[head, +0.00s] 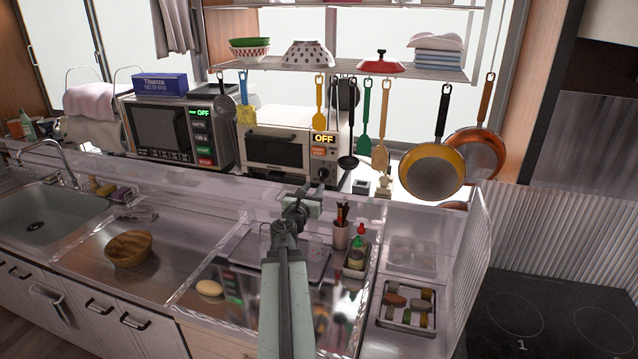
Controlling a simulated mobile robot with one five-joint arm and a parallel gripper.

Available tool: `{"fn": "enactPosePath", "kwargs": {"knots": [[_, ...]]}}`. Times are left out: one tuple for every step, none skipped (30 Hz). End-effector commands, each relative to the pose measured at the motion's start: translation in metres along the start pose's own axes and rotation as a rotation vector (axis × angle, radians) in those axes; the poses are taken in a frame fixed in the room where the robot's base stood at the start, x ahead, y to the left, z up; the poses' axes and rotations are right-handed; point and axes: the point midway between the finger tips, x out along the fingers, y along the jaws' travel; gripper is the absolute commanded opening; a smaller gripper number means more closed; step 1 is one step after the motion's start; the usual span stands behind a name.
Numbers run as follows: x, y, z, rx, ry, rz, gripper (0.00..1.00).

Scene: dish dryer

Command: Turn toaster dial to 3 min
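The white toaster oven (262,128) stands on the back counter, right of the microwave. Its display (323,138) reads OFF in orange, with orange-red buttons (318,151) below. A small dark round shape, seemingly the dial (322,173), shows low on its right panel. My arm reaches up from the bottom middle. My gripper (314,189) is just below and in front of that dial, seen from behind and small. I cannot tell whether it touches the dial or whether its fingers are open. A black ladle (348,162) hangs just right of the dial.
The microwave (165,133) also reads OFF, in green. A clear partition (215,195) runs along the counter. A bottle (357,248) and utensil cup (340,235) stand right of my arm.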

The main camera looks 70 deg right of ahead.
Motion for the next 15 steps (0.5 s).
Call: {"fn": "enactPosePath", "kwargs": {"knots": [[0.001,0.001,0.001,0.001,0.0,0.0,0.32],[0.003,0.001,0.001,0.002,0.0,0.0,0.32],[0.005,0.001,0.001,0.003,0.001,0.0,0.32],[0.008,0.002,0.001,0.004,0.001,0.0,0.32],[0.012,0.002,0.0,0.004,0.001,0.0,0.32],[0.018,0.002,0.0,0.005,0.001,0.001,0.32],[0.022,0.003,0.0,0.005,0.001,0.001,0.32],[0.028,0.003,0.0,0.005,0.001,0.001,0.32],[0.035,0.003,0.0,0.006,0.001,0.0,0.32],[0.041,0.003,0.0,0.006,0.001,0.0,0.32],[0.047,0.003,0.0,0.006,0.002,-0.001,0.32],[0.055,0.003,0.0,0.007,0.002,-0.001,0.32],[0.061,0.003,0.0,0.007,0.002,0.0,0.32],[0.066,0.003,0.0,0.007,0.002,0.0,0.32],[0.071,0.003,0.0,0.007,0.002,0.001,0.32]]}}
